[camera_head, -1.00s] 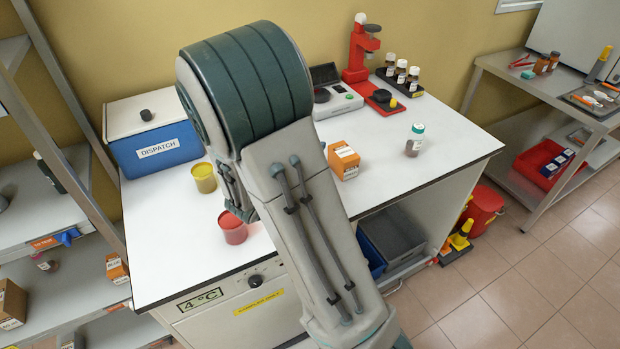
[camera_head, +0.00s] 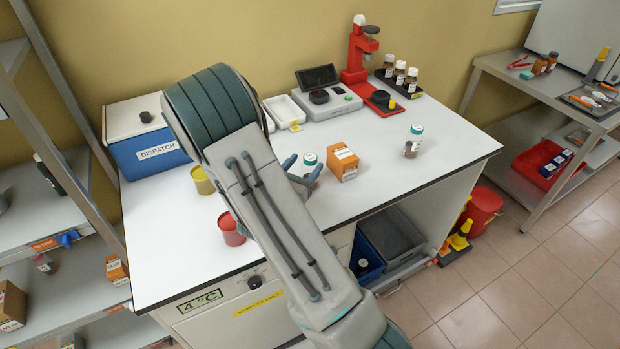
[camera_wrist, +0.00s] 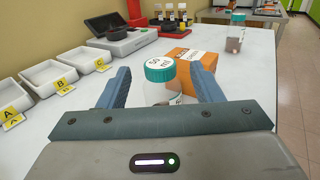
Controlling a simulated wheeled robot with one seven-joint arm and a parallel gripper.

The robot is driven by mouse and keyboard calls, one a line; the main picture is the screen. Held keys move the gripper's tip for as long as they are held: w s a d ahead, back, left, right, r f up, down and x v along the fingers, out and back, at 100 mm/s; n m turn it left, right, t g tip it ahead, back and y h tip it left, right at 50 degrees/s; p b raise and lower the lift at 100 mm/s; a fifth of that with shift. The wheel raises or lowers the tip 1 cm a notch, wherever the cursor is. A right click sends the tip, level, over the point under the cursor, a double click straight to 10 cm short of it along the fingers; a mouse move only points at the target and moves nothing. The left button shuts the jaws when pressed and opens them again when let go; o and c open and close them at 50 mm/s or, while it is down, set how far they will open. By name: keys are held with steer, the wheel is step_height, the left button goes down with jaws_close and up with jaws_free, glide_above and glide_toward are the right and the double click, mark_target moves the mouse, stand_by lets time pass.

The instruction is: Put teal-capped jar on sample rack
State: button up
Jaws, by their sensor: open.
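A clear jar with a teal cap (camera_wrist: 160,70) stands on the white bench and shows between my gripper's blue fingers. My gripper (camera_wrist: 160,78) is open, with a finger to either side of the jar; contact cannot be made out. In the head view the jar's teal cap (camera_head: 311,159) shows beside the orange box, partly covered by my gripper (camera_head: 297,172). A second teal-capped jar (camera_head: 412,147) stands farther right, with brown contents; it also shows in the wrist view (camera_wrist: 235,38). A dark rack (camera_head: 411,92) at the back right holds three dark-capped bottles.
An orange box (camera_head: 343,164) stands close right of the near jar. White trays (camera_wrist: 84,69) labelled A, B and C line the left in the wrist view. A red stand (camera_head: 357,60), grey instrument (camera_head: 345,102), yellow cup (camera_head: 201,181) and red cup (camera_head: 231,230) share the bench.

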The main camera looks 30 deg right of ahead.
mark_target(314, 154)
steer(key=p+x, duration=0.1)
steer(key=x, duration=0.4)
steer(key=shift+w+d, duration=0.25)
steer(key=shift+d, duration=0.1)
jaws_close()
steer(key=shift+r, duration=0.2)
steer(key=shift+r, duration=0.55)
steer(key=s+d+r+b, duration=0.2)
steer(key=s+d+r, duration=0.2)
steer(key=d+r, duration=0.5)
steer(key=shift+s+d+r+b, duration=0.3)
steer(key=shift+s+d, duration=0.05)
steer(key=shift+d, duration=0.5)
